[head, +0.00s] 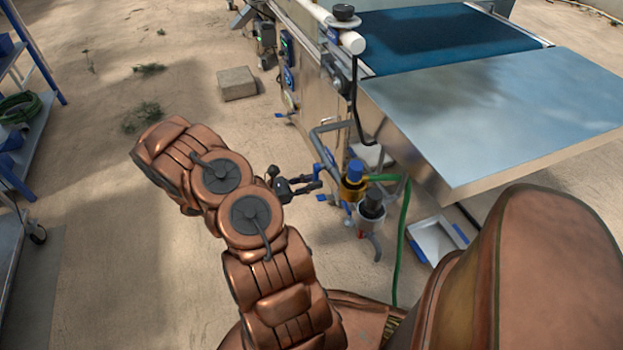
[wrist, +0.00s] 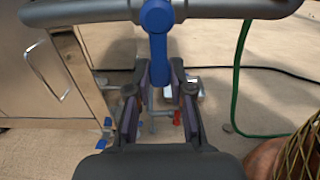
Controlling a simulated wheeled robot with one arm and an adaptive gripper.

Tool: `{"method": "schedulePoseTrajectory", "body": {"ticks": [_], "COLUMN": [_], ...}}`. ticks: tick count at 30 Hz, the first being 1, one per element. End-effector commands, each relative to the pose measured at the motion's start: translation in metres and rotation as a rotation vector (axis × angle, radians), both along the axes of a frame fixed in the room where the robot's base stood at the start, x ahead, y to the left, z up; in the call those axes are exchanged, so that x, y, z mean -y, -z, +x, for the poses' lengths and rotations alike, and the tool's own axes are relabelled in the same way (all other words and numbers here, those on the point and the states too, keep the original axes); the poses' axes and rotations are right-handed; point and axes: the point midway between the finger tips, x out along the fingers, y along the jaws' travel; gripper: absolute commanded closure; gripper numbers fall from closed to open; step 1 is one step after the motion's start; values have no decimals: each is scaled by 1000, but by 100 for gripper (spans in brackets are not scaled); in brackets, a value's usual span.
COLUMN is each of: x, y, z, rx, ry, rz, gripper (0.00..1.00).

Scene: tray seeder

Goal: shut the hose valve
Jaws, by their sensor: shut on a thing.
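The hose valve's blue lever (wrist: 157,45) hangs from a round blue hub on a grey pipe (wrist: 90,11) at the top of the wrist view. The lever points down in that view, crosswise to the pipe, with its lower end between my fingers. My gripper (wrist: 159,92) is shut on the lever. In the head view my gripper (head: 312,186) reaches right to the pipework beside the machine. The blue lever (head: 322,172) is small and partly hidden there. The green hose (wrist: 237,75) hangs right of the valve; it also shows in the head view (head: 402,235).
A brass fitting with a blue cap (head: 355,170) and a dark-topped unit (head: 371,205) stand close right of my gripper. The metal table (head: 490,120) overhangs at the right. A white tray (head: 437,240) lies on the floor. A block (head: 237,84) sits farther back.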

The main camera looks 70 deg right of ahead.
Motion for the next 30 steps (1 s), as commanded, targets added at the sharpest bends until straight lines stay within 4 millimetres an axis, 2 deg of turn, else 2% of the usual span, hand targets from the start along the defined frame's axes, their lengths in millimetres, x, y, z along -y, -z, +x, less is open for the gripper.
{"method": "schedulePoseTrajectory", "body": {"ticks": [12,13,20,30], "x": [-1,-1,0,-1], "y": [0,0,0,0], "z": [-1,-1,-1,1], "rx": [-5,-5,-4,-3], "ry": [1,2,1,0], "rz": [5,5,4,4], "gripper": [100,77,53,53]}}
